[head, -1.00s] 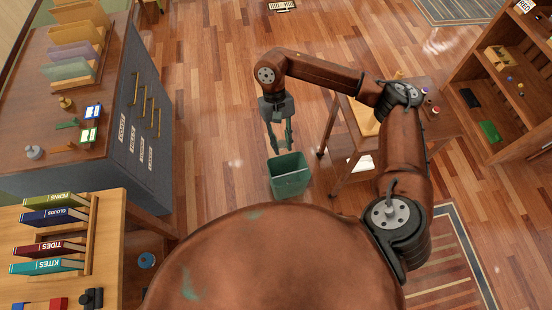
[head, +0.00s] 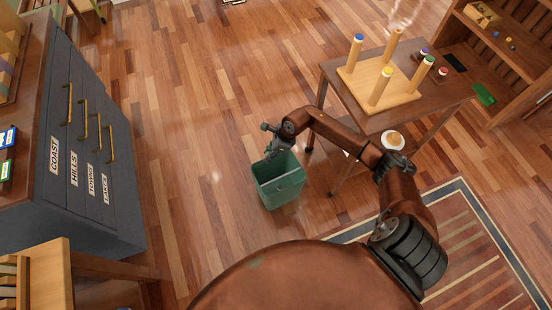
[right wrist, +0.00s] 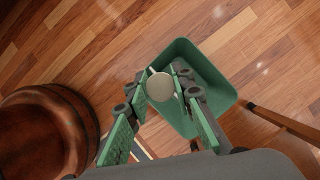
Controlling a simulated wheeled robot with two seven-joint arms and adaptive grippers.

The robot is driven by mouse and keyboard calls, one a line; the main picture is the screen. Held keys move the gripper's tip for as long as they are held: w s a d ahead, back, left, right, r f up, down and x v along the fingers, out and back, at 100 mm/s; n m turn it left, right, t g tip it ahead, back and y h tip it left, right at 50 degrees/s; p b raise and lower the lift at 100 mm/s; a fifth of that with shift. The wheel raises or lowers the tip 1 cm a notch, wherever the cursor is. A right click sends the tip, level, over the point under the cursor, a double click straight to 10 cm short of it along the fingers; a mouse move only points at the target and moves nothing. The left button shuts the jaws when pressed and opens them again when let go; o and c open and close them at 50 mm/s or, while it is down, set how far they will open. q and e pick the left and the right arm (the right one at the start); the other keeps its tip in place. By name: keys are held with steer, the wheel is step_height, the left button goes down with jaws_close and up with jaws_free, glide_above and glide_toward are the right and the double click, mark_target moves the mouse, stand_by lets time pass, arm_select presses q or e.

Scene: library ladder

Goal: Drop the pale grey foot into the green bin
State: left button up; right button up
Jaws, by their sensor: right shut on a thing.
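The pale grey foot (right wrist: 160,87) is a round disc between the green finger pads of my right gripper in the right wrist view. My right gripper (right wrist: 161,86) is shut on it. The green bin (right wrist: 209,80) stands open on the floor beyond the fingers, and the foot overlaps its left side in this view. In the head view the right gripper (head: 276,152) is at the far rim of the green bin (head: 280,187), partly hiding the opening; the foot cannot be made out there. My left gripper is not in view.
A wooden table (head: 335,78) with a pegged board (head: 370,75) stands right of the bin. A grey drawer cabinet (head: 85,150) is at the left. A striped rug (head: 470,245) lies at the lower right. The floor (head: 200,100) between cabinet and bin is clear.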

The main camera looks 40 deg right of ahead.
arm_select(q)
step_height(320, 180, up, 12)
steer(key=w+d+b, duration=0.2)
steer(key=b, duration=0.6)
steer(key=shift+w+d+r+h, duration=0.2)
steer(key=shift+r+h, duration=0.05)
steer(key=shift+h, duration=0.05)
arm_select(e)
steer(key=d+f+m, duration=0.2)
steer(key=d+f, duration=0.1)
steer(key=f, duration=0.6)
steer(key=d+f+m+t+h, duration=0.1)
steer(key=d+f+m, duration=0.2)
steer(key=f, duration=0.5)
steer(key=shift+d+f+h, duration=0.3)
steer(key=shift+d+f, duration=0.05)
steer(key=shift+d, duration=0.3)
steer(key=o, duration=0.8)
steer(key=v, duration=1.2)
steer(key=shift+s, duration=0.1)
steer(key=shift+a, duration=0.1)
